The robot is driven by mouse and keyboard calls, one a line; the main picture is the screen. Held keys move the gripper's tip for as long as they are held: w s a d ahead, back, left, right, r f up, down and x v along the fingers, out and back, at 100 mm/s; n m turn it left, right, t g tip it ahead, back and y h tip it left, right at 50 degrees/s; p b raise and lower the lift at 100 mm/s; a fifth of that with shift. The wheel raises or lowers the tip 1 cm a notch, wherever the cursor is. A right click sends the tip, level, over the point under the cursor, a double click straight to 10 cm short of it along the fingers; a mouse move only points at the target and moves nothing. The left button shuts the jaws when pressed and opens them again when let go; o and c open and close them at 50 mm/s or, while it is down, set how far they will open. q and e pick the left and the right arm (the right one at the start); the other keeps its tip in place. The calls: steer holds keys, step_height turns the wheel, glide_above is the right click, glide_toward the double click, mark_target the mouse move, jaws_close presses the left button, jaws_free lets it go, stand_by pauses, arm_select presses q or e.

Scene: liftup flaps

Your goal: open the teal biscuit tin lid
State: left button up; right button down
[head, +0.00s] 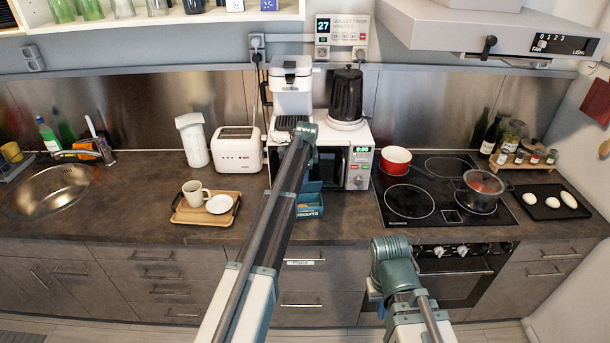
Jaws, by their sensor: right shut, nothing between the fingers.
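The teal biscuit tin (310,212) stands on the counter in front of the microwave, with pale lettering on its front. A teal panel shows above an orange-brown patch at its top; my arm covers its left part, so I cannot tell how far the lid is raised. My left arm reaches over the counter, its far joint above the tin near the microwave. The left gripper's fingers are hidden behind the arm. My right gripper (373,292) is mostly hidden beside its arm, low in front of the drawers and oven, away from the tin. It is shut and empty.
A microwave (358,167) stands right behind the tin, with a coffee machine (291,85) and a black kettle (346,95) above. A wooden tray (186,214) with a mug lies to the left. The hob (440,224) with a red pot (396,160) is to the right.

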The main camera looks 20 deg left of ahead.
arm_select(q)
steer(key=s+p+v, duration=0.1)
steer(key=p+v, duration=1.3)
steer(key=v, duration=0.1)
steer(key=shift+s+d, duration=0.3)
steer(key=shift+s, duration=0.05)
stand_by(0.6)
steer(key=shift+r, duration=0.1)
stand_by(0.4)
steer(key=a+p+v, duration=0.1)
steer(key=p+v, duration=0.4)
steer(key=s+d, duration=0.5)
steer(key=s, duration=0.6)
steer(key=shift+d, duration=0.2)
